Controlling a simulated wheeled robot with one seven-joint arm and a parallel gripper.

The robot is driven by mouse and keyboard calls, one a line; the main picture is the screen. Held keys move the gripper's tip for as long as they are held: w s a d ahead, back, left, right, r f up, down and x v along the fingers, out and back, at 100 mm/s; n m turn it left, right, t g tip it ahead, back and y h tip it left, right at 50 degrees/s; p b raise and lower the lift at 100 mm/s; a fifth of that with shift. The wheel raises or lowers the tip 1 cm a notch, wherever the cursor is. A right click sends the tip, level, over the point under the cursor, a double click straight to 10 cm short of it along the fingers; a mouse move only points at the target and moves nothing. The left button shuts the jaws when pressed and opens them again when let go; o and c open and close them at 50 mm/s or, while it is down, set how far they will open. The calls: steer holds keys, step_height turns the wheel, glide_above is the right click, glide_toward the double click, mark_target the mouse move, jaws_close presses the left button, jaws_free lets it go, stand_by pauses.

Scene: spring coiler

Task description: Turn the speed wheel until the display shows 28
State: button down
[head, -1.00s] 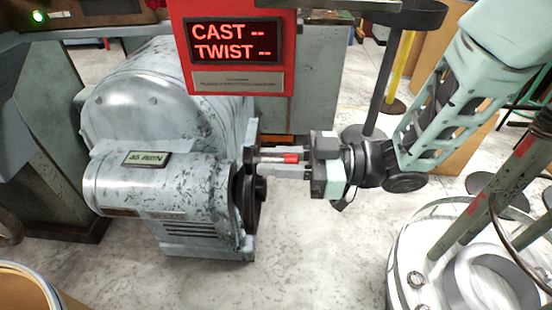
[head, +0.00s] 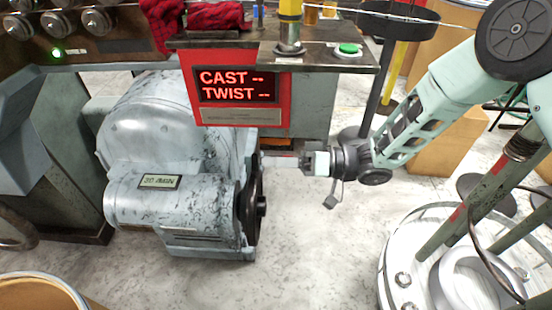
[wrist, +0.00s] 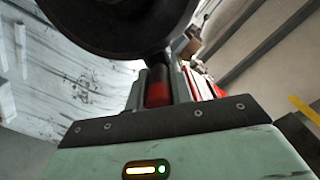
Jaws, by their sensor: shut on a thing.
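The speed wheel (head: 255,212) is a dark disc seen nearly edge-on, at the right end of the grey drive housing. My gripper (head: 284,162) reaches in from the right, at the wheel's upper part. It is shut on the wheel's red handle (wrist: 158,88), which lies between the fingers in the wrist view. In the head view the fingers mostly hide the handle. A small dark-framed display (head: 159,182) sits on top of the housing. Its characters are tilted and too small to read surely.
A red panel (head: 237,84) above the drive reads CAST -- and TWIST --. A bench with a green button (head: 347,49) stands behind. A round frame with posts (head: 396,275) is at lower right. A drum rim (head: 40,272) shows at lower left. The floor between is clear.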

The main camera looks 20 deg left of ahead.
steer(key=shift+w+a+f, duration=0.1)
steer(key=shift+w+f, duration=0.35)
steer(key=shift+w, duration=0.15)
steer(key=c, duration=1.2)
jaws_free()
steer(key=shift+c, duration=0.2)
steer(key=v, duration=1.7)
steer(key=shift+w, duration=0.15)
